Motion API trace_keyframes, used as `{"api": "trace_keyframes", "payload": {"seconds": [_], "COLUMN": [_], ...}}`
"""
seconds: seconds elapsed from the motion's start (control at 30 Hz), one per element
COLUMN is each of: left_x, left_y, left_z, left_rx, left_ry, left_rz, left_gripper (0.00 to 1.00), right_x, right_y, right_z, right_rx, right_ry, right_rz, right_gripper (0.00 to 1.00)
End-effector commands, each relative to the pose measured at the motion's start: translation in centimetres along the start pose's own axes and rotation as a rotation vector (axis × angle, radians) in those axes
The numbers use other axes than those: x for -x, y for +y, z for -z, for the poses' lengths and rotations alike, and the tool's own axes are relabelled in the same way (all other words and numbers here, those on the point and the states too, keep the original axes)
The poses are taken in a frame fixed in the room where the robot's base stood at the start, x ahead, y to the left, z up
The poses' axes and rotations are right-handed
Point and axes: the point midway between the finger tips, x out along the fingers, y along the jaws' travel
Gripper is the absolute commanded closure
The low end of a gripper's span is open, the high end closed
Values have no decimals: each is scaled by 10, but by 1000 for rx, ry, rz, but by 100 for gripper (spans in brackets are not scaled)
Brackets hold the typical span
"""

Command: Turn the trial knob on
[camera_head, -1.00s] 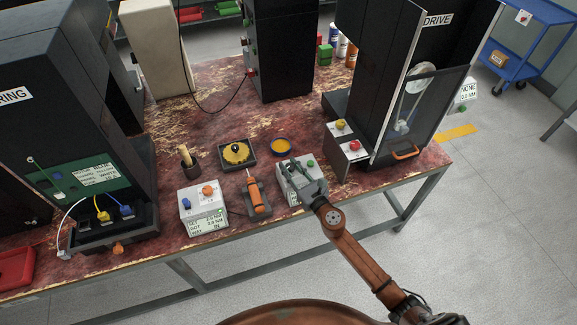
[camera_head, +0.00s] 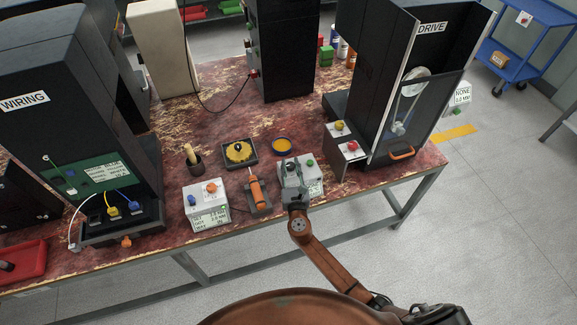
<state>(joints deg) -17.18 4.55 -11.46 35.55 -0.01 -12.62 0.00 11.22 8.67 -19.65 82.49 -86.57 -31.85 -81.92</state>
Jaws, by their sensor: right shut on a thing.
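A small white control box (camera_head: 312,188) with a display on its front and a green button (camera_head: 310,162) on top stands near the table's front edge. My right gripper (camera_head: 289,166) reaches over this box from the front, its fingers low on the left part of the top. It is shut on what I take to be the trial knob, which the fingers hide almost wholly. I cannot read the knob's position. My left gripper is not in view.
An orange screwdriver (camera_head: 257,193) in a holder and a white box (camera_head: 205,212) with blue and orange knobs stand left of my right gripper. A press marked DRIVE (camera_head: 385,100) with a red button (camera_head: 352,146) is close on the right.

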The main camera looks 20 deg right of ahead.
Motion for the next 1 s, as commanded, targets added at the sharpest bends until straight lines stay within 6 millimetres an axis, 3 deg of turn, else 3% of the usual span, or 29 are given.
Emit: {"api": "trace_keyframes", "payload": {"seconds": [0.2,0.23,0.47,0.8,1.0], "left_x": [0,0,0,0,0], "left_y": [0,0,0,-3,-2], "left_z": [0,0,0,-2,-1], "left_rx": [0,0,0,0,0], "left_ry": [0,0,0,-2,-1], "left_rz": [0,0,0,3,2], "left_gripper": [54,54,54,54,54], "right_x": [1,1,0,3,30], "right_y": [0,0,0,0,0], "right_z": [3,3,2,1,2], "right_rx": [0,0,0,-1,-2], "right_ry": [5,5,3,2,4], "right_rz": [-1,-1,-1,-1,-1], "right_gripper": [100,74,58,57,57]}}
